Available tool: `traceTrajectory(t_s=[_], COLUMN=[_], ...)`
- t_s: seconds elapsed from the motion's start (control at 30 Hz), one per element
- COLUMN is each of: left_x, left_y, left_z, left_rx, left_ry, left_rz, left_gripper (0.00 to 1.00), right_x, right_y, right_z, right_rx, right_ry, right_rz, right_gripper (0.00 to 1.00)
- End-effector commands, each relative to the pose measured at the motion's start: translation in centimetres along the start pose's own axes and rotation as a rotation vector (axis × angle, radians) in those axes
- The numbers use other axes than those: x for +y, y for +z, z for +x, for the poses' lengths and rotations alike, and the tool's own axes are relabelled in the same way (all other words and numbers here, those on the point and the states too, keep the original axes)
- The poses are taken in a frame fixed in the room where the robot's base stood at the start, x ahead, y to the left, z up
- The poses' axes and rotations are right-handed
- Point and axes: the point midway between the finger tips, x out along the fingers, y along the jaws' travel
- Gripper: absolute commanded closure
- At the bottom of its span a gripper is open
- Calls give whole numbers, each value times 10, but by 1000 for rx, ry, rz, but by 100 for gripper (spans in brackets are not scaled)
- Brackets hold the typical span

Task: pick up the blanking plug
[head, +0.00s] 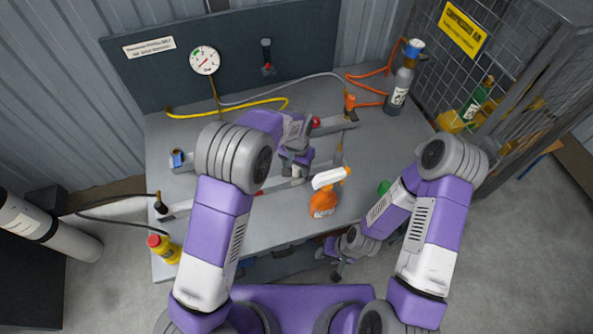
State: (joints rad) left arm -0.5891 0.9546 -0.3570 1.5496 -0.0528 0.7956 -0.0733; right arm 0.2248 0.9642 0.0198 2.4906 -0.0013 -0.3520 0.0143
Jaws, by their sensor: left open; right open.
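I cannot tell for certain which small part is the blanking plug. A small red round piece (316,121) sits by a grey fitting at the back middle of the workbench, just right of my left gripper's wrist. A small blue-topped piece (177,157) stands at the bench's left side. My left gripper (296,172) is open over the middle of the bench, above a grey bar-like part, and hides some of what lies under it. My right gripper (337,268) is open, low at the bench's front edge, partly hidden by its own arm.
An orange spray bottle (323,202) stands between my grippers. A yellow bottle with red cap (164,249) stands front left. A grey cylinder (400,85) stands back right, beside a mesh cage (500,80). Yellow and orange hoses cross the bench's back.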

Motion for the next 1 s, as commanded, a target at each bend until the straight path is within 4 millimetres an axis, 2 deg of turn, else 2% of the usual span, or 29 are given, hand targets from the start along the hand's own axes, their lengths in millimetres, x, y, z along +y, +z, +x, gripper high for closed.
traceTrajectory(t_s=[0.1, 0.4, 0.5, 0.77, 0.87, 1.0], left_x=[0, 0, 0, 0, 0, 1], left_y=[0, 0, 0, 0, -1, -1], left_z=[0, -1, -1, -4, -15, -43], left_rx=[0, 0, 0, 1, 4, 6], left_ry=[0, 0, 0, 0, 0, 1], left_rz=[0, 0, 0, 0, 1, 0], left_gripper=[42, 87, 100, 100, 100, 100], right_x=[0, 0, 0, 0, -1, -3], right_y=[0, 0, 0, 0, 0, 0], right_z=[0, 0, 0, -1, -2, -7], right_rx=[0, 0, 0, 0, 0, 0], right_ry=[0, 0, 0, 0, 0, 0], right_rz=[0, 0, 0, 0, 0, 0], right_gripper=[57, 57, 57, 57, 57, 57])
